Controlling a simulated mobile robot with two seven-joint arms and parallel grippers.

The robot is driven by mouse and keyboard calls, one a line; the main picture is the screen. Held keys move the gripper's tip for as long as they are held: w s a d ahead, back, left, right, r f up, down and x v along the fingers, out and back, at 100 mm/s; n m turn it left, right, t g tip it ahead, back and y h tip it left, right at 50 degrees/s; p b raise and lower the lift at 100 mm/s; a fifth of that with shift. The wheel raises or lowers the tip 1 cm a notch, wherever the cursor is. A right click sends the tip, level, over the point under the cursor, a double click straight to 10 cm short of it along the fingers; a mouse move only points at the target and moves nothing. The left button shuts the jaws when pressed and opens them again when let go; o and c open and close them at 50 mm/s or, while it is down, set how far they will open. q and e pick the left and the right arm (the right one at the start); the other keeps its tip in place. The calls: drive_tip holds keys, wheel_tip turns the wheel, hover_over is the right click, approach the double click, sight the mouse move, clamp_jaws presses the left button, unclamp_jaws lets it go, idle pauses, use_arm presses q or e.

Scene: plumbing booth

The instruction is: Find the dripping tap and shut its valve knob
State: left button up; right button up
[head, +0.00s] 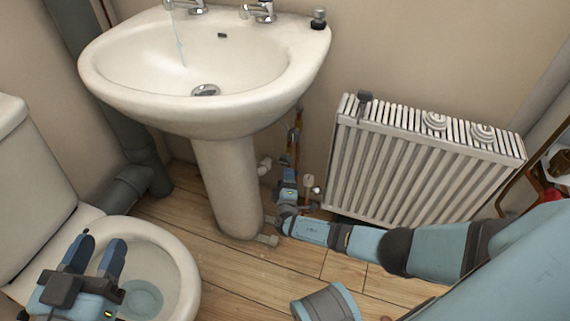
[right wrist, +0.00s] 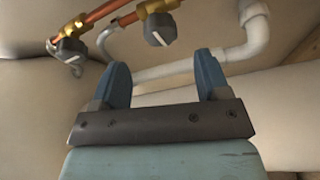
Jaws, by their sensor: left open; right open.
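In the head view, a thin stream of water falls from the left tap (head: 190,6) into the white basin (head: 140,70). The right tap (head: 262,11) shows no stream. My right gripper (head: 288,178) is low beside the pedestal, close to the pipes. The right wrist view shows it open and empty (right wrist: 164,75). Beyond its fingers are two dark grey valve knobs on copper pipes: a left knob (right wrist: 71,49) and a right knob (right wrist: 160,29). The right knob lies between the finger directions, apart from them. My left gripper (head: 97,243) is open and empty over the toilet.
The pedestal (head: 228,185) stands left of my right gripper; a white radiator (head: 415,165) is to its right. White pipes (right wrist: 258,35) run behind the fingers. The toilet (head: 180,270) is at lower left. Wooden floor (head: 265,265) is clear in front of the pedestal.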

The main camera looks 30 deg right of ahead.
use_arm(q)
drive_tip(key=shift+s+d+f+n+g+p, duration=0.35)
drive_tip(key=shift+s+n+p, duration=0.2)
drive_tip(key=shift+n, duration=0.25)
use_arm(e)
drive_tip(key=v, duration=0.6)
drive_tip(key=shift+s, duration=0.2)
